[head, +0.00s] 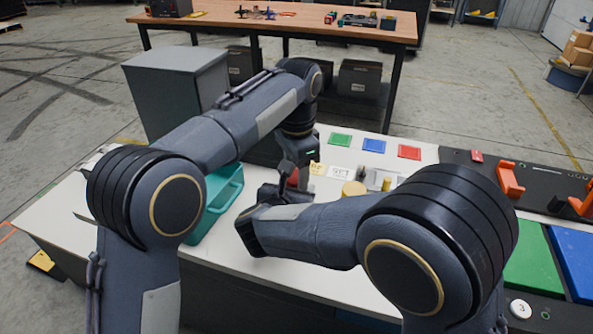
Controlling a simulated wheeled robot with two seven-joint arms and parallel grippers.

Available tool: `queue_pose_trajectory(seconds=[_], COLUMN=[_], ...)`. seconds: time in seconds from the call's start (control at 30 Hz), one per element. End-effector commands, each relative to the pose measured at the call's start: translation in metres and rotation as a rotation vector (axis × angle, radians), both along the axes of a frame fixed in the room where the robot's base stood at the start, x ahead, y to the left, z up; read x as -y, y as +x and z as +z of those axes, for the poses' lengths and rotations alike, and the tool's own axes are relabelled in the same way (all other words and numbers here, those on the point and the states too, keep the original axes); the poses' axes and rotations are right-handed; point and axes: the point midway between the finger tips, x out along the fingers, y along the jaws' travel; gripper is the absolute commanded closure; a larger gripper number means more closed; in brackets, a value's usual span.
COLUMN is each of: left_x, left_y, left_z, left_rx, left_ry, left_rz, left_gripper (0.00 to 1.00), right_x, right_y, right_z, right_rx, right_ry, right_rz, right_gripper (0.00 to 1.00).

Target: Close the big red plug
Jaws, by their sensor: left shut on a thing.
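A red piece (293,178), which looks like the big red plug, shows in small part at the jaws of my left gripper (291,170), above the white table. My left gripper reaches down from the left arm and is shut on this red piece. Its lower part and whatever lies beneath it are hidden by my right arm. My right arm crosses in front from the right, with its wrist low near the table middle. The right gripper's jaws cannot be made out clearly.
A teal bin (222,200) stands left of the grippers. Yellow and grey cylinders (354,188) and small labels (339,172) sit to the right. Green (340,139), blue (374,145) and red (409,152) squares lie behind. A black panel with orange brackets (510,180) is at right.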

Motion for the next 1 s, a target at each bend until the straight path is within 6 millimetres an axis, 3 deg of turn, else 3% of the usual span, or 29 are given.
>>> queue_pose_trajectory(seconds=[0.03,1.0], left_x=[0.0011,0.0035], left_y=[-0.0040,-0.0097], left_z=[-0.0089,-0.0019], left_rx=[-0.029,-0.033], left_ry=[0.015,0.005], left_rz=[-0.004,-0.012], left_gripper=[0.75,0.75], right_x=[-0.0027,0.0007], right_y=[0.0021,0.0039], right_z=[0.0070,0.0058], right_rx=[0.017,0.014], right_ry=[0.001,0.001], right_rz=[0.006,0.000], right_gripper=[0.95,0.95])
